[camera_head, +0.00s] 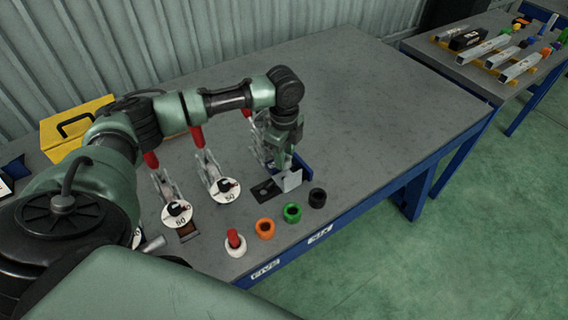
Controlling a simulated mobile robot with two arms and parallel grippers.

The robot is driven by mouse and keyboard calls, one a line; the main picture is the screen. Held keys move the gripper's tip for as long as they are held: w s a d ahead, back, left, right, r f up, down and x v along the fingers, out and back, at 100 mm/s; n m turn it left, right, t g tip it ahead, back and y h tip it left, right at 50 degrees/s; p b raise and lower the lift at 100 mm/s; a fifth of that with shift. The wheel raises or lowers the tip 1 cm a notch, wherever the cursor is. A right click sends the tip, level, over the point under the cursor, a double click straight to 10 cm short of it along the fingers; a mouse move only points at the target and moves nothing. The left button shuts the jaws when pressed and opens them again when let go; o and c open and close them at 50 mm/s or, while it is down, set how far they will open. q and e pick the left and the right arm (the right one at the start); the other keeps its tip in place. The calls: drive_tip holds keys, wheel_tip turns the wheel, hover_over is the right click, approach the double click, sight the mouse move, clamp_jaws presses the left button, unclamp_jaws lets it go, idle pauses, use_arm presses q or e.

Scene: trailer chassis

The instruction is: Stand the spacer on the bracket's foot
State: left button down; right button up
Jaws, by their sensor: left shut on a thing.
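My left gripper (283,158) points down over the front of the grey table. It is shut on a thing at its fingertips. A light grey, square-faced metal piece (290,181) shows directly below the fingers; I cannot tell for sure whether it is the spacer or part of the bracket. A flat black plate (264,189) lies against its left side. A blue piece (303,169) shows just right of the fingers, partly hidden. The fingers hide where these parts meet, so contact is unclear. My right gripper is not in view.
Several toggle clamps with red handles, one at the middle (215,172), stand left of my gripper. In front are a red-and-white piece (235,242) and orange (265,228), green (292,212) and black (317,198) rings. A yellow toolbox (75,125) is at left. The table's right side is clear.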

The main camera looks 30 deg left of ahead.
use_arm(q)
wheel_tip(320, 180, down, 4)
drive_tip(key=shift+r, duration=0.25)
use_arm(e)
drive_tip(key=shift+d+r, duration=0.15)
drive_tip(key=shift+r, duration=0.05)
use_arm(q)
drive_tip(key=shift+f, duration=0.1)
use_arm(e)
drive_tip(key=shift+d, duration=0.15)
use_arm(q)
drive_tip(key=shift+f, duration=0.5)
drive_tip(key=c, duration=1.1)
unclamp_jaws()
